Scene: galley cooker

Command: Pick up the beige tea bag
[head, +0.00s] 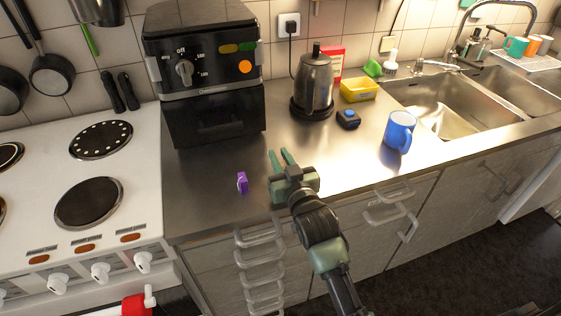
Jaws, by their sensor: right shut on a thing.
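My right gripper (281,158) is low over the steel counter (215,205) near its front edge, right of a small purple item (242,183). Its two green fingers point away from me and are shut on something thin. I take this to be the beige tea bag, but it is too small and hidden by the fingers to make out. No other beige tea bag shows on the counter. The purple item stands apart from the gripper. My left gripper is not in view.
A black air fryer (212,115) stands behind left, with a kettle (314,85) behind right. A blue mug (399,131), a yellow box (358,90) and a small dark-blue item (348,119) stand further right, before the sink (440,105). The white cooker (50,235) is at left.

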